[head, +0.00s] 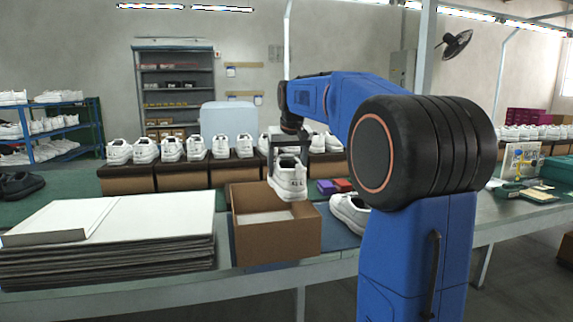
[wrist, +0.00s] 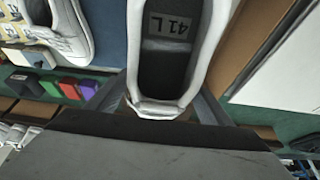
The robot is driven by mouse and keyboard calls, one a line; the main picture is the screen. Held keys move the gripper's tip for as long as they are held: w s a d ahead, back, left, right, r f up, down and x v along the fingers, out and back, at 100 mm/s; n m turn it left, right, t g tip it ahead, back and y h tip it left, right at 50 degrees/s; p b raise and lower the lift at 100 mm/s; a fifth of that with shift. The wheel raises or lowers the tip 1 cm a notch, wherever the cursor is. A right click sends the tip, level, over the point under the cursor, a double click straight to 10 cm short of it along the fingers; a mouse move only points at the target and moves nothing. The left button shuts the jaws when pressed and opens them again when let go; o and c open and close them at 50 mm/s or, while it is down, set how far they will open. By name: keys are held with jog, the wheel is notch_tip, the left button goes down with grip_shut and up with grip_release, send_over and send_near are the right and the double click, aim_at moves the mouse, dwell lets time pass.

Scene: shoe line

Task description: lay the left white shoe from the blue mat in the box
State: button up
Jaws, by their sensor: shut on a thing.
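My gripper (head: 287,150) is shut on a white shoe (head: 288,180). In the head view the shoe hangs above the right part of the open cardboard box (head: 275,248). In the wrist view the same shoe (wrist: 178,50) shows its dark insole marked "41 L". The box wall (wrist: 262,40) is right of it there. Another white shoe (head: 349,210) stays on the blue mat (head: 338,233), right of the box, partly hidden by my arm. It also shows at the upper left of the wrist view (wrist: 58,30). The fingertips are partly hidden by the held shoe.
A stack of flat white-topped cardboard sheets (head: 115,225) lies left of the box. Behind, a row of white shoes (head: 171,149) stands on brown boxes. Small purple and red boxes (head: 335,186) sit behind the mat. My arm covers the table's right middle.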

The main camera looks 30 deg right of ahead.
jog(key=shift+s+a+f, duration=0.1)
jog(key=shift+s+f, duration=0.1)
jog(key=shift+f, duration=3.3)
jog(key=shift+s+f, duration=0.15)
jog(key=shift+f, duration=3.35)
jog(key=shift+w+f, duration=0.35)
jog(key=shift+f, duration=0.2)
jog(key=shift+c, duration=0.5)
jog(key=shift+r, duration=0.3)
jog(key=shift+r, duration=0.15)
jog(key=shift+f, duration=0.8)
jog(key=o, duration=1.5)
jog(key=v, duration=1.7)
jog(key=shift+s+r, duration=0.1)
jog(key=shift+s, duration=0.1)
